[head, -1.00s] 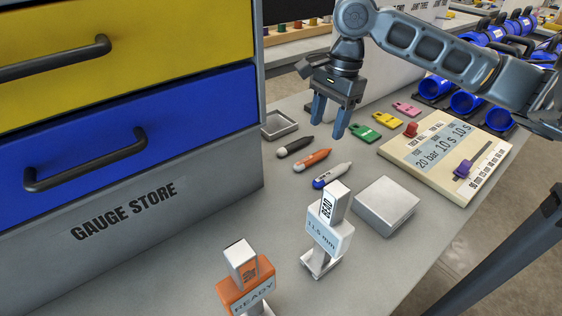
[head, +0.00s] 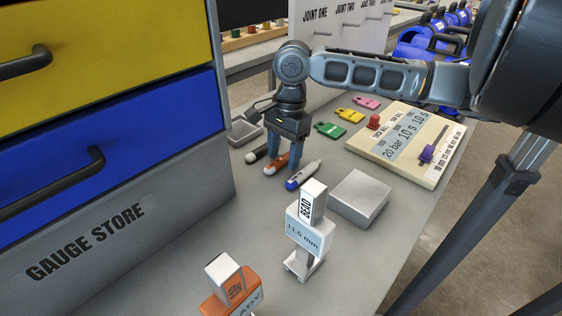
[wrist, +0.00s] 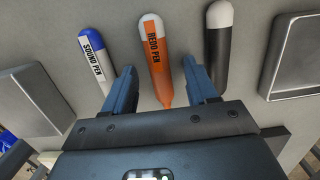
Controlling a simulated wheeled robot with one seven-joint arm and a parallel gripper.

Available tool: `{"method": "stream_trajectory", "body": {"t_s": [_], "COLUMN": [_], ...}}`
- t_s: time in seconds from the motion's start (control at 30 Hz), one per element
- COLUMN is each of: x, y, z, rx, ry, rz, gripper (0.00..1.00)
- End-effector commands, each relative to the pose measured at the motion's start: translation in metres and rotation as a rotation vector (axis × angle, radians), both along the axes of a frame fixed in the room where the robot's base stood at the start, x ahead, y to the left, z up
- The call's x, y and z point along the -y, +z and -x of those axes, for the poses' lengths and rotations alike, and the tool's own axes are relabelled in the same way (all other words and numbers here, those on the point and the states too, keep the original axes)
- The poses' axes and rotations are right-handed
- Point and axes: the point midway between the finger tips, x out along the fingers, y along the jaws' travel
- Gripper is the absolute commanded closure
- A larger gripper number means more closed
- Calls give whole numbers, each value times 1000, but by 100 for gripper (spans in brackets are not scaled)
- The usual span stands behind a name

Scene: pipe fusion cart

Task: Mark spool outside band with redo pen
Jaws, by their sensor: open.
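The redo pen (wrist: 157,55) is orange with a white end and lies on the grey bench top. In the wrist view it lies between the two open fingers of my gripper (wrist: 165,85), with a gap on each side. In the head view my gripper (head: 283,165) points down over the orange redo pen (head: 272,168), which is partly hidden behind the fingers. Its jaws are open and hold nothing. I cannot make out the spool or its outside band in these frames.
The white sound pen (wrist: 95,55) with a blue end and a black pen (wrist: 218,45) lie on either side. A metal block (head: 360,197), the bead gauge (head: 308,228) and an orange gauge (head: 232,285) stand nearer. The gauge store (head: 130,200) is at the left.

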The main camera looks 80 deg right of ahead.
Motion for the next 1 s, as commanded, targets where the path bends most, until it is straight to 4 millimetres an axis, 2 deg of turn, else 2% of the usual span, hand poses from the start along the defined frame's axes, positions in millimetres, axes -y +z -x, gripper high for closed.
{"method": "stream_trajectory", "body": {"t_s": [0.13,0.7,1.0], "x": [0,0,0], "y": [0,0,1], "z": [0,0,0], "rx": [0,0,0], "ry": [0,0,0], "rz": [0,0,0], "gripper": [44,99,100]}}
